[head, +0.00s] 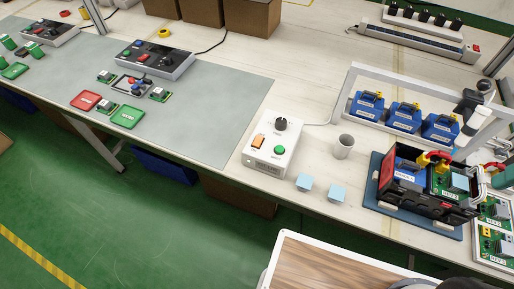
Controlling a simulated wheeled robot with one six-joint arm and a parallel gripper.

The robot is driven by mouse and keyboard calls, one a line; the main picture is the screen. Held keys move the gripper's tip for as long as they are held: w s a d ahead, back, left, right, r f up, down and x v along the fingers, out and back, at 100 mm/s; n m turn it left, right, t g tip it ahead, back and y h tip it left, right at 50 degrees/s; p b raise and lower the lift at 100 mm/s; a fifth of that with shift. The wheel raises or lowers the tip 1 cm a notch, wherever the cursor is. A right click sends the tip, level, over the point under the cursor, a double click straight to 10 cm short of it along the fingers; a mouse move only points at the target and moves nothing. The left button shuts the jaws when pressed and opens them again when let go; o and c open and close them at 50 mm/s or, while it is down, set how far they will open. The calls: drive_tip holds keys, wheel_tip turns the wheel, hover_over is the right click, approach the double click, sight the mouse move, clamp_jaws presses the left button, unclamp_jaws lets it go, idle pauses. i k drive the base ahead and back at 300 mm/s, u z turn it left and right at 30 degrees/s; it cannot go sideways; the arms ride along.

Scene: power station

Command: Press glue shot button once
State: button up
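A white control box (272,145) stands on the workbench near its front edge, in the middle of the head view. A round green button (279,150) sits on the front right of its top. An orange rocker switch (258,141) is to the left of the button, and a black knob (281,124) is behind. The box's labels are too small to read, so I cannot confirm which control is the glue shot button. Nothing covers the green button. I cannot make out my gripper in this view.
A grey cup (343,146) stands right of the box, with light blue blocks (304,182) in front. A black crate (432,197) holding parts is further right. A grey-green mat (210,125) lies left. Blue units (403,116) stand in a white frame behind.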

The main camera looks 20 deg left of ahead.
sight(279, 149)
drive_tip(key=k, duration=0.4)
drive_tip(key=u, duration=0.95)
drive_tip(key=i, duration=0.5)
drive_tip(key=z, duration=0.05)
